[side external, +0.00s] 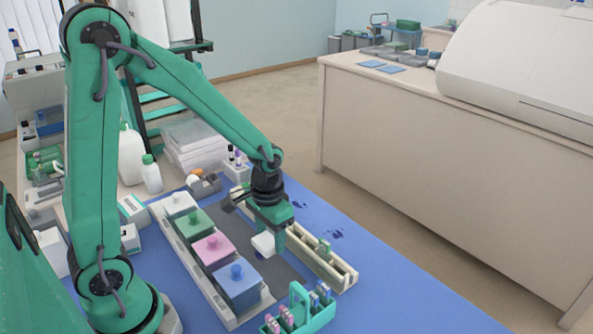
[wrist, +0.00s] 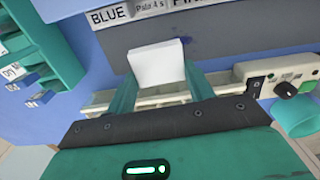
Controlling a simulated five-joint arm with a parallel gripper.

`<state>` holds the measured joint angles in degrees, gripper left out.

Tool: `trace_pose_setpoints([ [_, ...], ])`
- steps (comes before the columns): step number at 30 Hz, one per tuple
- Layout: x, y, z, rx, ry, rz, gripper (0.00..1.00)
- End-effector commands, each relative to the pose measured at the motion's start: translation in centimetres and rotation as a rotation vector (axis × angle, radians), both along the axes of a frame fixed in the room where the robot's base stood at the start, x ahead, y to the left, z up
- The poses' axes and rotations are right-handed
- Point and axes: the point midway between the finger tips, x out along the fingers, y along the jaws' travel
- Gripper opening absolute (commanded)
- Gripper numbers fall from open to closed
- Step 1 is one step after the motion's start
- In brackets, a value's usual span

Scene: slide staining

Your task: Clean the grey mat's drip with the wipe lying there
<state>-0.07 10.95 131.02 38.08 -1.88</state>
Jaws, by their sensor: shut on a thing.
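My gripper (side external: 271,236) is shut on a white wipe (side external: 262,244), low over the dark grey mat (side external: 288,272) between the jar tray and the pale rack. In the wrist view the wipe (wrist: 157,63) is a folded white block between the two green fingers. A small dark blue drip (wrist: 187,41) shows just past the wipe's upper right edge in that view. Part of the mark may be hidden under the wipe. I cannot tell whether the wipe touches the mat.
White, green, pink and blue lidded jars (side external: 238,284) stand in a tray on the left. A pale rack (side external: 322,262) lies close on the right. A teal slide holder (side external: 300,310) stands in front. Dark stains (side external: 334,234) mark the blue table cover beyond the rack.

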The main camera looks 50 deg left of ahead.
Motion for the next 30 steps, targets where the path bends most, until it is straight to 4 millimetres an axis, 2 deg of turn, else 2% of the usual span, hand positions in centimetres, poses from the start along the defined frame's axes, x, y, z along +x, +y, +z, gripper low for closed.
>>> trace_pose_setpoints([
  [16, -0.1, 0.0, -5.0, 0.000, 0.003, 0.000, 0.31],
  [19, 0.0, 0.2, -6.5, 0.000, 0.003, 0.002, 0.31],
  [20, 0.1, 0.6, -6.0, 0.000, -0.003, 0.003, 0.28],
  [29, 0.0, 3.3, -6.4, 0.000, 0.001, 0.004, 0.27],
  [30, 0.1, 3.7, -6.0, 0.000, -0.003, 0.004, 0.27],
])
